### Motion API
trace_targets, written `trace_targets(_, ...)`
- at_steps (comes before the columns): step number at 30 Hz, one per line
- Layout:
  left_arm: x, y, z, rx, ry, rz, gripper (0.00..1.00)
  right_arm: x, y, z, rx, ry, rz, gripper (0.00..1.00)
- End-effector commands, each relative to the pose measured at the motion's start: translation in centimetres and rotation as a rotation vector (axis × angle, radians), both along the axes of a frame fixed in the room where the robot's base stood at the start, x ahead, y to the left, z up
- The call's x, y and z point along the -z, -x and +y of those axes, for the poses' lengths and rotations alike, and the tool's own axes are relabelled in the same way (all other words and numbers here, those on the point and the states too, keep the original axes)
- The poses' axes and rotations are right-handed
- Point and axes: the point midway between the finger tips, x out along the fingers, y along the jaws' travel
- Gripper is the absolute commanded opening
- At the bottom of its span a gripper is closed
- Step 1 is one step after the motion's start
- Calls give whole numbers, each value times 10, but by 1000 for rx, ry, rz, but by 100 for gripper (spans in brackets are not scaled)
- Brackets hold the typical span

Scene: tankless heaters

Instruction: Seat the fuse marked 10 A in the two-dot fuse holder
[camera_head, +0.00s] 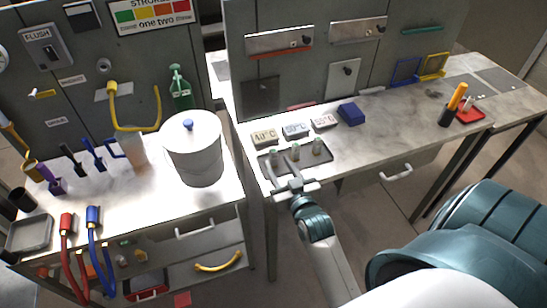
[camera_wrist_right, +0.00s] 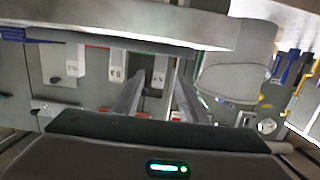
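Three small upright pieces, probably the fuses, stand in a shallow dark tray (camera_head: 268,170) on the right bench: a left one (camera_head: 273,157), a middle one (camera_head: 295,153) and a right one (camera_head: 317,147). Their ratings are too small to read. My right gripper (camera_head: 295,187) is at the tray's front edge, nearest the left and middle pieces. In the right wrist view its two fingers (camera_wrist_right: 160,98) are spread apart, with nothing clearly held between them. I cannot pick out the two-dot fuse holder. My left gripper is out of view.
Blocks marked 40°C (camera_head: 263,137), 50°C (camera_head: 295,130) and 55°C (camera_head: 323,122) sit behind the tray, beside a blue block (camera_head: 351,113). A white pot (camera_head: 193,150) stands on the left bench.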

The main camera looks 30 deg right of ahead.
Motion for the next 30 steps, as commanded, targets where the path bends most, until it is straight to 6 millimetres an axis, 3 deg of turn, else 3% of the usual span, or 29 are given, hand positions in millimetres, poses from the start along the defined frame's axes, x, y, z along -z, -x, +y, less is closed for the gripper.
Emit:
trace_targets(5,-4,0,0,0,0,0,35,-2,-4,-1,0,0,0,39)
trace_targets(18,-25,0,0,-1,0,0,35,0,-47,-13,0,0,0,39)
trace_targets(30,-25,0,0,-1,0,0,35,2,-50,-13,0,0,0,39)
